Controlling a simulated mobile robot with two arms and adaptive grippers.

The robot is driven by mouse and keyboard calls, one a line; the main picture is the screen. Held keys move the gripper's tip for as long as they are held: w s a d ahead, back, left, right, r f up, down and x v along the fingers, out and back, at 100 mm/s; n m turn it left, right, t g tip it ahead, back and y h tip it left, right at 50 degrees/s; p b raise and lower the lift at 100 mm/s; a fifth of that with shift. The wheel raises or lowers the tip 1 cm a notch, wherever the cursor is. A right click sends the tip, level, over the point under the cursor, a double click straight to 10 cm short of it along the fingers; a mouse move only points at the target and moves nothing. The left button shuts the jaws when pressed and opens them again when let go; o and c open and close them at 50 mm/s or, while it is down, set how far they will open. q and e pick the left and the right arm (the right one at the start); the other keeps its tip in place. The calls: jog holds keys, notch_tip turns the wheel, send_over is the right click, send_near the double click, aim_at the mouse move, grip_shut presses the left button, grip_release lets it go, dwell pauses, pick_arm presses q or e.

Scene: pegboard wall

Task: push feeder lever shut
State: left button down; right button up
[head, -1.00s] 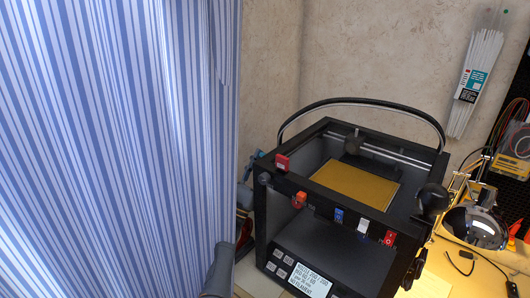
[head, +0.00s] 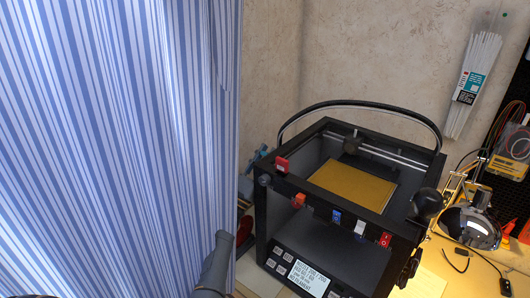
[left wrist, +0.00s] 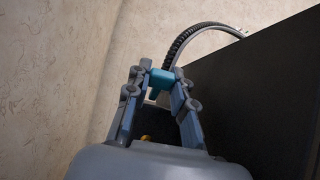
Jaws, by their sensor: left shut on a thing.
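The black box-shaped printer (head: 262,215) stands on the bench in the head view. In the left wrist view its dark side panel (left wrist: 265,95) fills the right. My left gripper (left wrist: 160,82) is beside that panel, its two fingers closed about a small teal piece (left wrist: 161,77). This piece may be the feeder lever; I cannot tell its angle. A ribbed dark hose (left wrist: 190,40) rises just beyond it. In the head view only a small blue-grey part of my left gripper (head: 258,158) shows at the printer's left rear. My right gripper is out of view.
A striped curtain (head: 110,150) fills the left of the head view. The printer's front rail carries red, orange, blue and white parts, with a display (head: 307,277) below. A chrome lamp (head: 468,226) stands at right. Bare wall (head: 365,55) lies behind.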

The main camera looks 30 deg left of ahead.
pick_arm(q)
jog(key=shift+w+r+g+p, duration=0.1)
jog(key=shift+r+g+p, duration=0.15)
jog(key=shift+g+p, duration=0.35)
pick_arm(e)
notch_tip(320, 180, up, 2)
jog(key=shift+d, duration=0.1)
